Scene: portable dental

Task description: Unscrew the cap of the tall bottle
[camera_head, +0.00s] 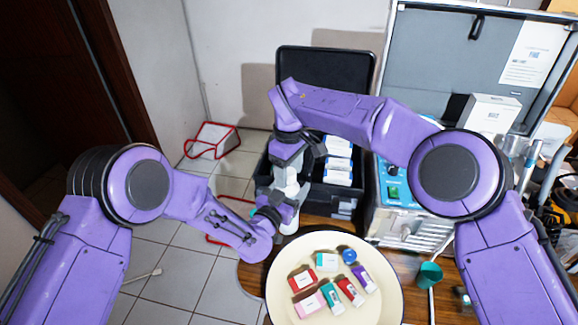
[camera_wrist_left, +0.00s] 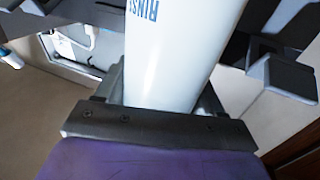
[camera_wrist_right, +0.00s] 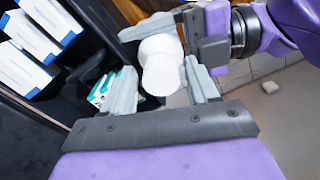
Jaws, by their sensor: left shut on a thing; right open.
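The tall white bottle (camera_head: 291,183) stands upright between my two grippers, partly hidden by them in the head view. In the left wrist view the bottle (camera_wrist_left: 180,60) shows blue lettering on its side. My left gripper (camera_head: 282,200) is shut on the bottle's body. The white cap (camera_wrist_right: 161,72) shows in the right wrist view, at the top of the bottle. My right gripper (camera_wrist_right: 160,85) is above the bottle and open, with one finger on each side of the cap. I cannot tell whether either finger touches it.
An open black case (camera_head: 326,62) with white boxes (camera_head: 338,158) stands behind the bottle. A round cream tray (camera_head: 388,302) holding several small coloured boxes is in front. A grey dental unit (camera_head: 402,215) stands to the right. Tiled floor lies left.

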